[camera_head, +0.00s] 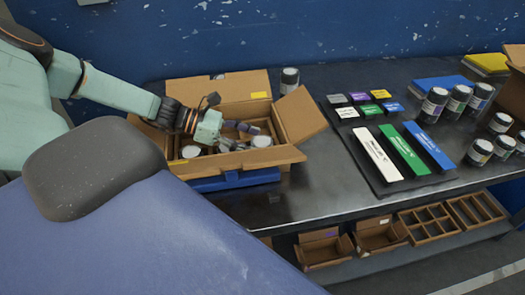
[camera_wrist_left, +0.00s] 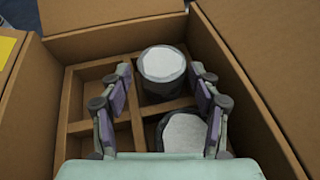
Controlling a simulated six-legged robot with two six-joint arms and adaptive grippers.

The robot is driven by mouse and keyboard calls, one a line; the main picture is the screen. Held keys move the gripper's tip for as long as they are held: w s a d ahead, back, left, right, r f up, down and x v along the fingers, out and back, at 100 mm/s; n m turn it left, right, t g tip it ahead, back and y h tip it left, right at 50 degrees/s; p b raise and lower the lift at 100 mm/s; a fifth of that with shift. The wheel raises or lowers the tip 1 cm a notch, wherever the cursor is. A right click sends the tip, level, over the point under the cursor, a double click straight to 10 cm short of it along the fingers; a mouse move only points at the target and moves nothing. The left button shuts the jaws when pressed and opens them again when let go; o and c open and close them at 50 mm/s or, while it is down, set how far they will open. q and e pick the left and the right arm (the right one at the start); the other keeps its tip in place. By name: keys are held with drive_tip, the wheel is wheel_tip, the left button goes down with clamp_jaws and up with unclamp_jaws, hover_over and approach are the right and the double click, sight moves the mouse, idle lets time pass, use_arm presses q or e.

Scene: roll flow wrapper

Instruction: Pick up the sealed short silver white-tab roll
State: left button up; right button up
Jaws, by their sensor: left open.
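An open cardboard box (camera_head: 285,155) with compartments stands on the dark table. In it are two short round items with pale silver-white tops. In the left wrist view, the far one (camera_wrist_left: 163,66) stands between my fingertips and the near one (camera_wrist_left: 184,132) is closer to my palm. In the head view, pale round tops show at the box's left (camera_head: 191,151) and right (camera_head: 262,141). Labels and tabs are too small to read, so I cannot tell which is the white-tab roll. My left gripper (camera_head: 240,137) is open over the box, its fingers (camera_wrist_left: 161,80) either side of the far item. My right gripper is not in view.
The box's cardboard walls and flaps (camera_head: 301,114) surround my left gripper closely. A dark jar (camera_head: 289,80) stands behind the box. Right of it lies a dark mat with white, green and blue bars (camera_head: 428,147); several jars (camera_head: 433,104) stand beyond. Empty compartments (camera_wrist_left: 92,98) lie left.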

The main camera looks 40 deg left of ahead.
use_arm(q)
drive_tip(key=shift+w+d+f+b, duration=0.1)
drive_tip(key=shift+w+d+b, duration=0.05)
drive_tip(key=shift+d+b, duration=0.3)
drive_tip(key=shift+w+d, duration=0.1)
drive_tip(key=shift+w, duration=0.05)
drive_tip(key=shift+f, duration=0.1)
drive_tip(key=shift+c, duration=0.9)
drive_tip(key=c, duration=0.8)
drive_tip(key=shift+c, duration=0.2)
drive_tip(key=shift+r, duration=0.2)
